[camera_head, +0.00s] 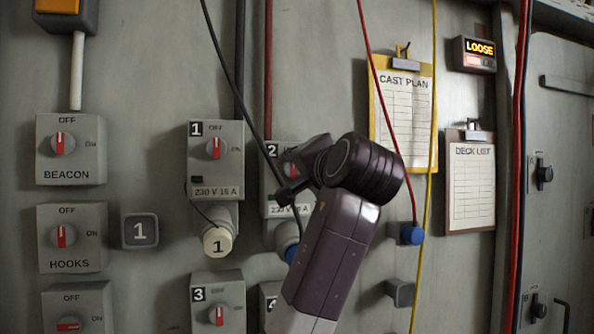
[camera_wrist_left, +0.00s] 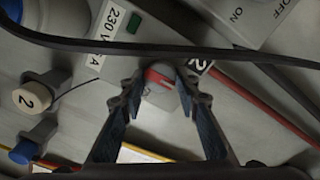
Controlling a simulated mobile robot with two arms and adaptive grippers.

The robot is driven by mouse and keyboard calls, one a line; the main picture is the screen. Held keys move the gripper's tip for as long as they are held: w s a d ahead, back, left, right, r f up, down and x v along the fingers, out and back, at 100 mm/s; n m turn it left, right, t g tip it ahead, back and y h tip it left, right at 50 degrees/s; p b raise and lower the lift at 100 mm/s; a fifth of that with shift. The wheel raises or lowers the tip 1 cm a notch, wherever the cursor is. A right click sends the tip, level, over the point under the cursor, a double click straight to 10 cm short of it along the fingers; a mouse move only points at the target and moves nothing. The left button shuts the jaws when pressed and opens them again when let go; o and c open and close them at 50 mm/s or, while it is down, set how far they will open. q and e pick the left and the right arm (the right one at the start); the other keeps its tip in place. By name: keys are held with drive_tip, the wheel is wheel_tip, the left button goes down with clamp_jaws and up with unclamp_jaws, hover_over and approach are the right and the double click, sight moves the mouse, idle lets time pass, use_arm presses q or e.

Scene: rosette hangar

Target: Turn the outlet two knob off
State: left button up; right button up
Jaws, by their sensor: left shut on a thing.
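The outlet two box (camera_head: 270,150) is on the grey wall panel, marked with a white 2 on black. Its knob (camera_head: 290,168) is mostly hidden behind my left gripper (camera_head: 287,180) in the head view. In the left wrist view the grey knob with a red stripe (camera_wrist_left: 159,82) sits between the two fingertips of my left gripper (camera_wrist_left: 160,88), which is shut on it. The OFF and ON words beside this knob are covered, so I cannot tell its setting. A small dark green lamp (camera_wrist_left: 133,22) shows beside the 230 V label. My right gripper is not in view.
A black cable (camera_head: 240,85) crosses in front of outlet two. Outlet one (camera_head: 230,150) stands left, with outlet three (camera_head: 232,290) below it. BEACON (camera_head: 70,173) and HOOKS (camera_head: 72,264) switches are at far left. Red and yellow cables (camera_head: 431,200) hang right, near the clipboards (camera_head: 470,185).

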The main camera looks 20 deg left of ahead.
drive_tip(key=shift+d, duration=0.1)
use_arm(q)
drive_tip(key=o, duration=1.2)
drive_tip(key=shift+c, duration=0.2)
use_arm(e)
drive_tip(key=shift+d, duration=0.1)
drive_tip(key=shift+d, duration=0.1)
use_arm(q)
drive_tip(key=v, duration=1.2)
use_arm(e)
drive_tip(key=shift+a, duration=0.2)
